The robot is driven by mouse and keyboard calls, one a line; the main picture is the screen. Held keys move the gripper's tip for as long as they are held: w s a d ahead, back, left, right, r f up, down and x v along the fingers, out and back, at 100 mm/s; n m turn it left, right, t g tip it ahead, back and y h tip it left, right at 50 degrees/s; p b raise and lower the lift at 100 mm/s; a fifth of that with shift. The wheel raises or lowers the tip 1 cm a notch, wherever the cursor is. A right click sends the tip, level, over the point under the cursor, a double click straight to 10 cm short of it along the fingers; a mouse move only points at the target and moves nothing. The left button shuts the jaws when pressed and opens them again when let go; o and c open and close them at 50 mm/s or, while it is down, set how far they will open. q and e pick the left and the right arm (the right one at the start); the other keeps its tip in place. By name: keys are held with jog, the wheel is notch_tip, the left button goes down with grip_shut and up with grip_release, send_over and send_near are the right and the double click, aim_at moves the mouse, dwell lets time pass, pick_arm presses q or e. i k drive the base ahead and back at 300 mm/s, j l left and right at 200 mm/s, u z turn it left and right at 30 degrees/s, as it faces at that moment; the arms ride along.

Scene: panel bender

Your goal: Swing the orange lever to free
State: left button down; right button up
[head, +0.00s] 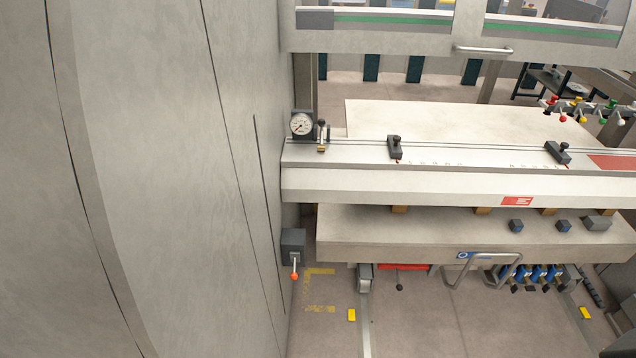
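An orange-tipped lever (294,275) hangs straight down from a dark grey box (293,246) on the edge of the large grey machine panel, left of centre in the head view. The orange knob is at the lever's lower end. Nothing touches the lever. Neither of my grippers shows in the head view.
A large grey panel (160,160) fills the left side. A pressure gauge (301,124) stands at the left end of the long pale beam (450,187). A lower table (390,240) juts out below. Floor (420,325) in front is mostly clear, with yellow blocks (351,315).

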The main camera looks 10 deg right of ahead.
aim_at(293, 276)
jog(key=i+l, duration=0.2)
jog(key=l, duration=0.15)
jog(key=k, duration=0.7)
jog(key=i+l+u, duration=0.95)
jog(key=l, duration=0.15)
jog(key=i+l+u, duration=0.25)
jog(key=l, duration=0.15)
jog(key=l+u, duration=0.25)
jog(key=i+l+u, duration=0.2)
jog(key=l, duration=0.35)
jog(key=l+u, duration=0.25)
jog(key=l, duration=0.2)
